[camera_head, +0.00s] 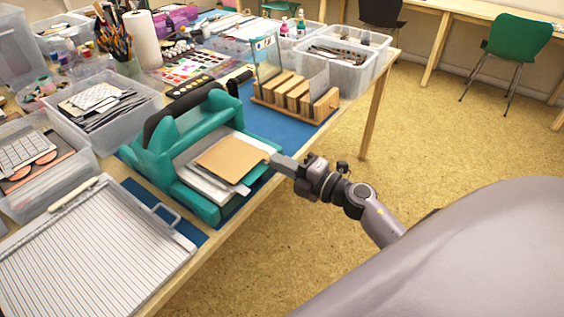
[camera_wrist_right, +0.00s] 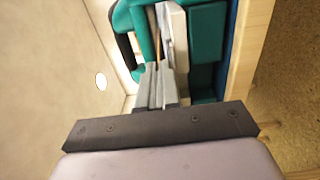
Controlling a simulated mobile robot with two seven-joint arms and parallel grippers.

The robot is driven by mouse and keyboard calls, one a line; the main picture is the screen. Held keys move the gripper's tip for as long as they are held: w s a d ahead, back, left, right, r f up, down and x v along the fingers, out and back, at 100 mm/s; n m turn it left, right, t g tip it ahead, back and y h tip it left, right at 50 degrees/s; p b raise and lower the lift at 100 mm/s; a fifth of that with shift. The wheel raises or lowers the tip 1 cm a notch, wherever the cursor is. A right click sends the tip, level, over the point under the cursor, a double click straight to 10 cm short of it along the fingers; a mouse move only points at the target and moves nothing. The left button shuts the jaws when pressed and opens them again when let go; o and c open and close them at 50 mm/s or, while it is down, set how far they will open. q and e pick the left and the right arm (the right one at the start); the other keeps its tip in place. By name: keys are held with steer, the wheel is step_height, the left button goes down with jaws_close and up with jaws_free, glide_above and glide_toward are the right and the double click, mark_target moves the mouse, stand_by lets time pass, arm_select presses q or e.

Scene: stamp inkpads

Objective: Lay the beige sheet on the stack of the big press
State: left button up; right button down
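The beige sheet (camera_head: 232,157) is flat and thin, over the pale stack (camera_head: 203,181) in the big teal press (camera_head: 160,150). I cannot tell whether it rests fully on the stack. My right gripper (camera_head: 275,159) is at the sheet's right corner, at the open front of the press. In the right wrist view its fingers (camera_wrist_right: 158,88) are close together, in line with the thin edge of the beige sheet (camera_wrist_right: 156,38), and look closed on it. The pale stack (camera_wrist_right: 174,35) is just beside that edge. My left gripper is out of view.
A wooden rack (camera_head: 295,95) with upright plates stands behind the press on a blue mat (camera_head: 262,121). A ruled paper trimmer (camera_head: 90,245) lies at the front left. Clear bins (camera_head: 100,105) crowd the left.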

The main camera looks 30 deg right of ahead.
steer(key=shift+f, duration=0.45)
stand_by(0.5)
steer(key=c, duration=1.3)
jaws_free()
steer(key=shift+v, duration=2.55)
steer(key=shift+s, duration=0.1)
steer(key=b+v, duration=0.1)
steer(key=v, duration=0.6)
